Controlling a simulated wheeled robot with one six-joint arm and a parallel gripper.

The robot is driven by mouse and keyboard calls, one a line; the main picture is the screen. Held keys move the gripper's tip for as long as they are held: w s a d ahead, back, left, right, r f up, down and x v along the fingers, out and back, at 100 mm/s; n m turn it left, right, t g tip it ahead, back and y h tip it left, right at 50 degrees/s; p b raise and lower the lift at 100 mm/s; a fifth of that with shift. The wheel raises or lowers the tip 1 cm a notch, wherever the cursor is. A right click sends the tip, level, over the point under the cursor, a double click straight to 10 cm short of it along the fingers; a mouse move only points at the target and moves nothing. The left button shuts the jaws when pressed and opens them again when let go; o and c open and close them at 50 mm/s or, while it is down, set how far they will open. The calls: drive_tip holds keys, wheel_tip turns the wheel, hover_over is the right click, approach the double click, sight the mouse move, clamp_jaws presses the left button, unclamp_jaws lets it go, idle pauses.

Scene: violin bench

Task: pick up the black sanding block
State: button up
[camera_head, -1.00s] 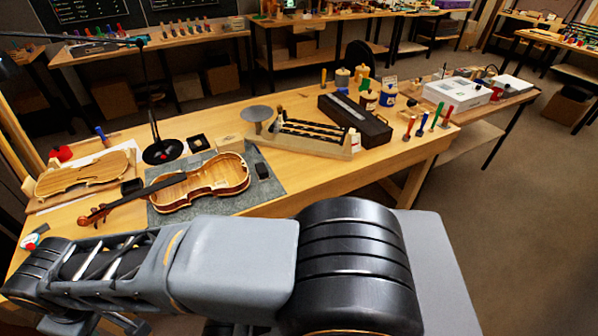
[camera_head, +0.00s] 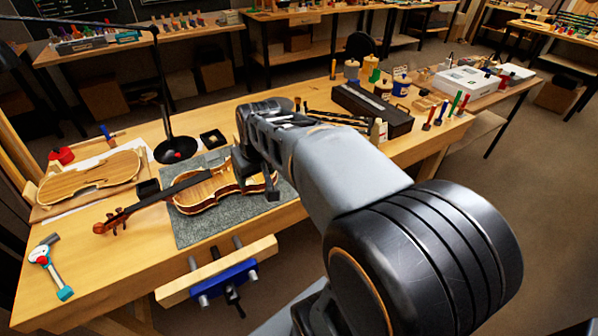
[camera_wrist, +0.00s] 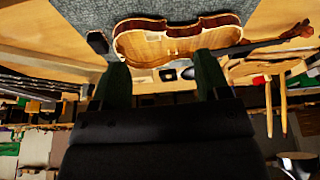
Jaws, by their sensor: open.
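The black sanding block (camera_wrist: 97,42) shows in the wrist view as a small dark block on the grey mat (camera_head: 200,232), beside the rounded end of the violin body (camera_wrist: 170,42). In the head view I cannot make it out; my arm covers that part of the mat. My gripper (camera_wrist: 161,66) is open, with nothing between its two dark green fingers. The violin lies beyond the fingertips, and the block is just past the left fingertip, apart from it. In the head view my gripper (camera_head: 258,180) hangs over the violin's right end.
A black lamp stand (camera_head: 175,150) rises behind the violin. A light violin plate (camera_head: 90,178) lies at left, and a hammer-like tool (camera_head: 50,268) at front left. A blue vise (camera_head: 222,280) is on the front edge. A dark box (camera_head: 372,108) stands at right.

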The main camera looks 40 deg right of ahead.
drive_tip(key=w+d+f+m+b, duration=0.1)
drive_tip(key=w+d+f+b, duration=0.3)
drive_tip(key=d, duration=0.5)
drive_tip(key=w+d+f+b, duration=0.1)
drive_tip(key=w+d+f, duration=0.2)
drive_tip(key=w+d, duration=0.5)
drive_tip(key=shift+t+h, duration=0.3)
drive_tip(key=d+f, duration=0.1)
drive_tip(key=f, duration=0.1)
drive_tip(key=w+d+f, duration=0.1)
drive_tip(key=f, duration=0.1)
drive_tip(key=d+f, duration=0.1)
drive_tip(key=f, duration=0.2)
drive_tip(key=shift+w+b, duration=0.15)
drive_tip(key=shift+b, duration=0.15)
drive_tip(key=shift+x, duration=2.9)
drive_tip(key=shift+w+d, duration=0.1)
drive_tip(key=shift+d, duration=0.05)
drive_tip(key=c, duration=0.9)
